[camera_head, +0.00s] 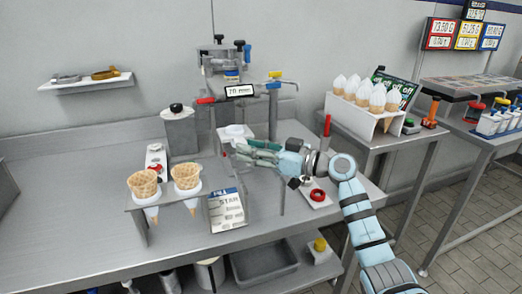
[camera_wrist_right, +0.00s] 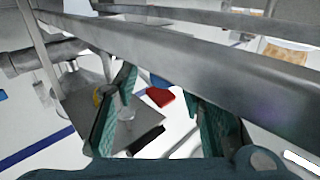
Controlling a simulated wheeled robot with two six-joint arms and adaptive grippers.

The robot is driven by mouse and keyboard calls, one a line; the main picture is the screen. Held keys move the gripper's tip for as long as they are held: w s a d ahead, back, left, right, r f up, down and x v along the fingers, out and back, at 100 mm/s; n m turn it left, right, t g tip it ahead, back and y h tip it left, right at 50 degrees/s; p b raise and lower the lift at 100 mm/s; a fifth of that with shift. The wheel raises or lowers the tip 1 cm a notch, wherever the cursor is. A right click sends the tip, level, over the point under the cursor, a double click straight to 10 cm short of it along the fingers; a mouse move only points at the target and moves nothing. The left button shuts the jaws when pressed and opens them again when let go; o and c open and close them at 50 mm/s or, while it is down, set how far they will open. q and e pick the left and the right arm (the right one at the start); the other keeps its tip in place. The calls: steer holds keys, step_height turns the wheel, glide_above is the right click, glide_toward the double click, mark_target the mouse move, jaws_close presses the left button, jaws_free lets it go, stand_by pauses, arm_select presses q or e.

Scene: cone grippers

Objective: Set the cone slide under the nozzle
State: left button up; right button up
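A grey dispensing machine stands against the wall, with its upper body (camera_head: 219,62) above a "70 mm" sign (camera_head: 240,91). I cannot pick out the nozzle tip for certain. A white block with a rounded top (camera_head: 235,132) sits low at the machine, below the sign; it may be the cone slide, but I cannot tell. My right gripper (camera_head: 243,151) reaches in from the right, just in front of this block. In the right wrist view its teal fingers (camera_wrist_right: 163,105) are apart, with nothing held between them. A metal bar (camera_wrist_right: 200,60) crosses close beyond them. My left gripper is out of view.
Two waffle cones stand in a holder (camera_head: 137,203) at the left front. A "START" card (camera_head: 226,210) stands beside it. A grey canister (camera_head: 181,135) is left of the machine. Bare counter (camera_head: 70,220) lies left.

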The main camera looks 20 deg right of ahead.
steer(key=v, duration=1.1)
steer(key=shift+s+d, duration=0.15)
steer(key=shift+d, duration=0.1)
